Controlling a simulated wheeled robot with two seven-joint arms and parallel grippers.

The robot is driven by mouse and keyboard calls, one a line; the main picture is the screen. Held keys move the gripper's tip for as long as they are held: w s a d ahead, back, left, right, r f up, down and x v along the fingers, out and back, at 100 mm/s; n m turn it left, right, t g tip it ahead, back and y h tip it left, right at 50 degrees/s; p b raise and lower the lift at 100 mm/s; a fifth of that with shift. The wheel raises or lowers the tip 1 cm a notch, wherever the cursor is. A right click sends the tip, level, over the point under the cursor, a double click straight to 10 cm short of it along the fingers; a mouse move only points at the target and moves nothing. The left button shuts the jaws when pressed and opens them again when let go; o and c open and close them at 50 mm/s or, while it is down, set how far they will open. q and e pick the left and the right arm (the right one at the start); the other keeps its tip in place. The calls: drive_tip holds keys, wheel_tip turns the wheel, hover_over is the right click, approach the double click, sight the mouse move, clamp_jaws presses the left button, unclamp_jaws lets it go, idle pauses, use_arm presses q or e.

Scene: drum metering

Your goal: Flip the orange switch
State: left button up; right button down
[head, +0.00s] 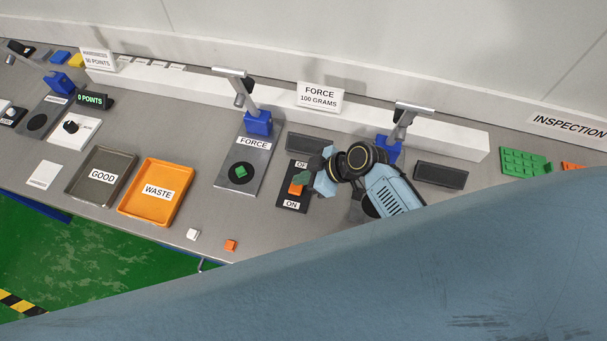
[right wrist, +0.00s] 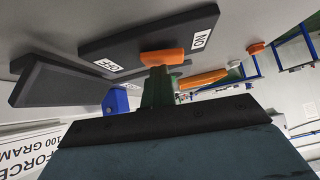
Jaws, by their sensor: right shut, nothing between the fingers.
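The orange switch (head: 296,189) is on a black plate (head: 282,203) with an OFF label at its far end and an ON label at its near end. My right gripper (head: 302,178) is shut and empty, its dark green fingertips right at the switch, partly covering it and the OFF label. In the right wrist view the switch (right wrist: 162,57) shows just beyond the shut fingertips (right wrist: 157,80), seemingly touching them. It appears nearer the ON label there; its exact tilt is hard to tell. My left gripper is not in view.
Left of the switch stands the FORCE station (head: 255,165) with a green piece (head: 240,171) on its disc. An orange WASTE tray (head: 184,205) and a grey GOOD tray (head: 76,186) lie further left. A white block (head: 193,234) and an orange block (head: 230,245) lie near the front edge.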

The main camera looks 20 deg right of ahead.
sight(302, 186)
drive_tip(key=shift+s+a+r, duration=0.15)
drive_tip(key=shift+s+a, duration=0.15)
drive_tip(key=shift+s, duration=0.25)
drive_tip(key=shift+w+r+p, duration=0.1)
drive_tip(key=shift+r+p, duration=0.35)
drive_tip(key=shift+p, duration=0.2)
drive_tip(key=r+p, duration=0.3)
drive_tip(key=shift+w+d+r, duration=0.2)
drive_tip(key=shift+r, duration=0.1)
drive_tip(key=b+v, duration=0.1)
drive_tip(key=v, duration=0.8)
drive_tip(key=shift+w+d, duration=0.2)
drive_tip(key=shift+d, duration=0.35)
drive_tip(key=shift+s, duration=0.1)
